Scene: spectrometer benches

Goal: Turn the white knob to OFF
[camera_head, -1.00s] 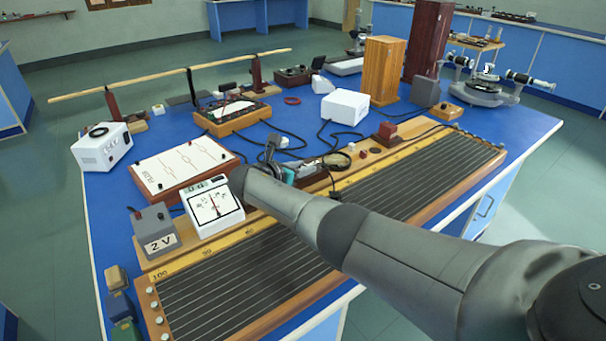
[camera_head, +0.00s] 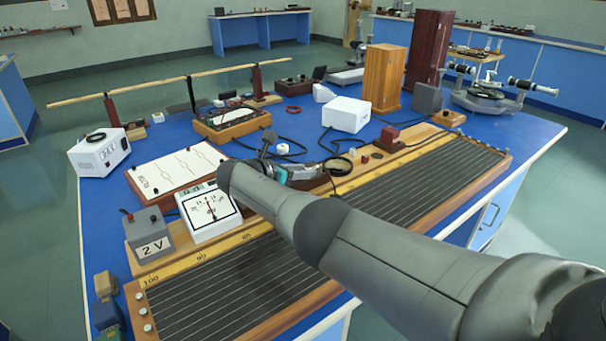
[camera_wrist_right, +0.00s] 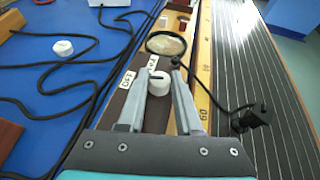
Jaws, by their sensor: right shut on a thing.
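The white knob (camera_wrist_right: 159,83) stands on a dark brown box (camera_wrist_right: 125,106) in the right wrist view. An OFF label (camera_wrist_right: 128,80) lies to the knob's left and an ON label (camera_wrist_right: 152,62) beyond it. A short dark mark shows on the knob's top; I cannot tell exactly which label it points to. My right gripper (camera_wrist_right: 160,80) is shut on the knob, one finger on each side. In the head view my right gripper (camera_head: 314,172) is low over the bench and hides the knob. My left gripper is not in view.
Black cables (camera_wrist_right: 78,98) run beside the box. The white meter (camera_head: 208,212) and grey 2 V box (camera_head: 150,237) stand left of my arm. A long wire board (camera_head: 420,190) lies under and right of it.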

